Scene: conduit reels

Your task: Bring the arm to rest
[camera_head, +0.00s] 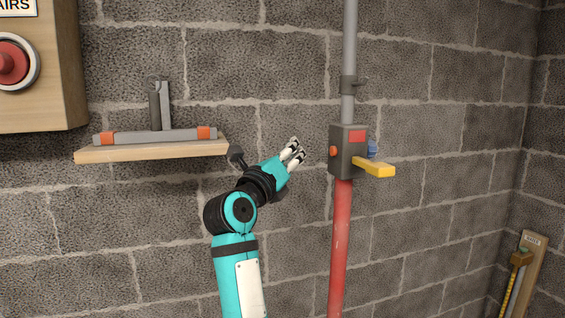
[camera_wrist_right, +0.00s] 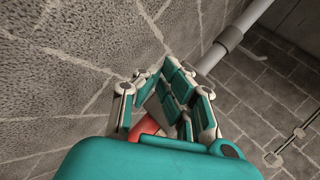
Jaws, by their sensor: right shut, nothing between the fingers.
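My right gripper (camera_head: 293,152) is teal with pale fingers and is raised in front of the block wall. Its fingers are shut with nothing held. It is to the left of the dark valve box (camera_head: 342,150) and apart from it in the picture. In the right wrist view the gripper (camera_wrist_right: 166,85) has its fingers close together. Something reddish (camera_wrist_right: 147,126) shows partly behind them, and I cannot tell what it is. My left gripper is not in view.
The valve box has a yellow lever (camera_head: 376,168) and sits between a grey pipe (camera_head: 349,45) and a red pipe (camera_head: 340,245). A wooden shelf (camera_head: 150,152) bears a grey bar with orange ends. A wooden panel (camera_head: 60,100) with a red button (camera_head: 12,62) is at upper left.

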